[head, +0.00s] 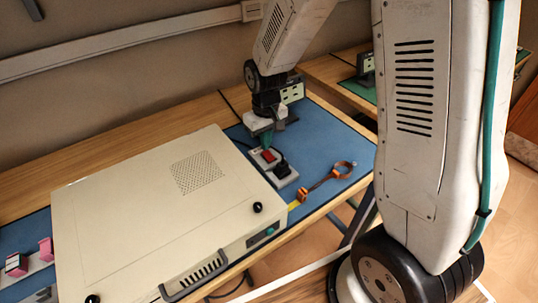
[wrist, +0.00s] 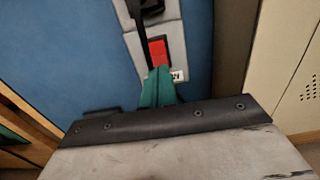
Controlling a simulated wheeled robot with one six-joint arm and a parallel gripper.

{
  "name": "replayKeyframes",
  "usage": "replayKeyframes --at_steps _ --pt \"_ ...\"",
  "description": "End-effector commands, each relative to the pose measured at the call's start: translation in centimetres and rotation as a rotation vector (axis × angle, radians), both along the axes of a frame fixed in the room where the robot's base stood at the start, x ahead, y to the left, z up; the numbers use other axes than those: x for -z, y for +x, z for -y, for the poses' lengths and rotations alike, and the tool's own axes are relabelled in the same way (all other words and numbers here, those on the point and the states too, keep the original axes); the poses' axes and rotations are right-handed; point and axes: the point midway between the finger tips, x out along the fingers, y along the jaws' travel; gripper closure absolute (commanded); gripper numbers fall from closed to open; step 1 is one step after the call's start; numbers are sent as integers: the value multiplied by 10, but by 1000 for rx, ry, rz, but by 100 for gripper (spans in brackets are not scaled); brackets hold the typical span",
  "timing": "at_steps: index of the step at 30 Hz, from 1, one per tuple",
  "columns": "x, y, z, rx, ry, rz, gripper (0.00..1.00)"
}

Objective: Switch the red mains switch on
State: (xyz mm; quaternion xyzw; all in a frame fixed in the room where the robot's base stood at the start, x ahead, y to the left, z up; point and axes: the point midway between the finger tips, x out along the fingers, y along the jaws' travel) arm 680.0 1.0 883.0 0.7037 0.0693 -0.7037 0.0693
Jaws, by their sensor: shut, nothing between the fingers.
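The red mains switch (head: 268,156) is on a grey power strip (head: 288,181) lying on the blue mat. It also shows in the wrist view (wrist: 158,50), partly covered at its lower end by my fingers. My gripper (head: 265,140) points down at the strip, at the switch's far end. Its teal fingers (wrist: 160,72) are shut together with nothing between them. The fingertips look at or just above the switch's edge; I cannot tell whether they touch it. A small white label (wrist: 177,76) shows beside the fingers. The switch's on or off position is not clear.
A black plug (head: 282,168) with a cable sits in the strip. A large cream instrument case (head: 130,220) stands close to the left.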

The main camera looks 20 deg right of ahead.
Motion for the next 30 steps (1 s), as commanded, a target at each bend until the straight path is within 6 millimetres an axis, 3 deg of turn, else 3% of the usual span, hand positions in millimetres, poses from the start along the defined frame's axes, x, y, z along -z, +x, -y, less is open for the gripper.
replayKeyframes --at_steps 30 --pt "10 0 0 0 0 -1 100"
